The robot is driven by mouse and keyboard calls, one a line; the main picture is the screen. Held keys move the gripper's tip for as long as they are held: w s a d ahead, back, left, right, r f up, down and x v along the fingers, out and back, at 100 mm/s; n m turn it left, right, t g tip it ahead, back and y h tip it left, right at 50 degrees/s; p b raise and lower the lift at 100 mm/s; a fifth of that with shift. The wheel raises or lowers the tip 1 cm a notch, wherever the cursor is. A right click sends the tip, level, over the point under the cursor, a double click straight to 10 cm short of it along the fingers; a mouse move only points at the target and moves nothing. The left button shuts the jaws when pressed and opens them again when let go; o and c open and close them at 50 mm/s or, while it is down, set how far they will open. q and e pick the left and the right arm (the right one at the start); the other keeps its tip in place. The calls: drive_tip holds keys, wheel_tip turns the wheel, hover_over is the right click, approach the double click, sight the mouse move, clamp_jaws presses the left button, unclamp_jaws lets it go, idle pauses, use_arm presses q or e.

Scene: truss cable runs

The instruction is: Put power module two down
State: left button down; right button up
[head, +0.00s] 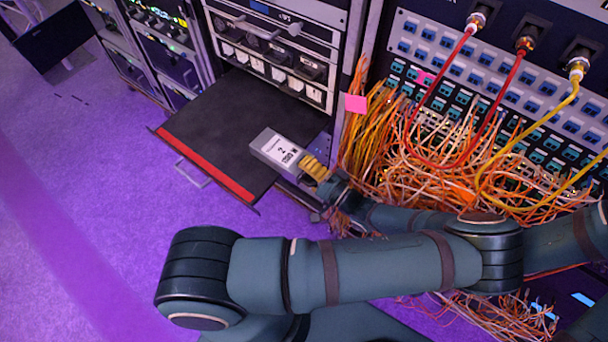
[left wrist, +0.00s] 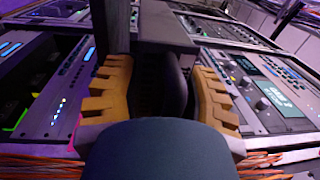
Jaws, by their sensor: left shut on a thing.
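The power module (head: 278,149) is a grey box with a white label, marked with a 2 and a code pattern. My left gripper (head: 316,169), with yellow ribbed fingers, is shut on its near right end. The module shows over the right side of a black pull-out shelf (head: 215,120) with a red front strip; I cannot tell whether it touches the shelf. In the left wrist view the module (left wrist: 160,28) extends away between the fingers of the left gripper (left wrist: 160,90); its gripped end is largely hidden. My right gripper is not in view.
Rack units (head: 270,55) stand behind the shelf. Dense orange and yellow cables (head: 450,160) hang from the patch panel at right, close beside the gripper. A pink tag (head: 355,103) sits by the rack post. The left and middle of the shelf are bare. Purple floor lies at left.

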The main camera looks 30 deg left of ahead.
use_arm(q)
drive_tip(key=shift+f+b, duration=0.4)
drive_tip(key=shift+f, duration=1.1)
drive_tip(key=c, duration=0.9)
unclamp_jaws()
drive_tip(key=shift+f, duration=0.2)
drive_tip(key=o, duration=0.4)
drive_tip(key=shift+r, duration=0.2)
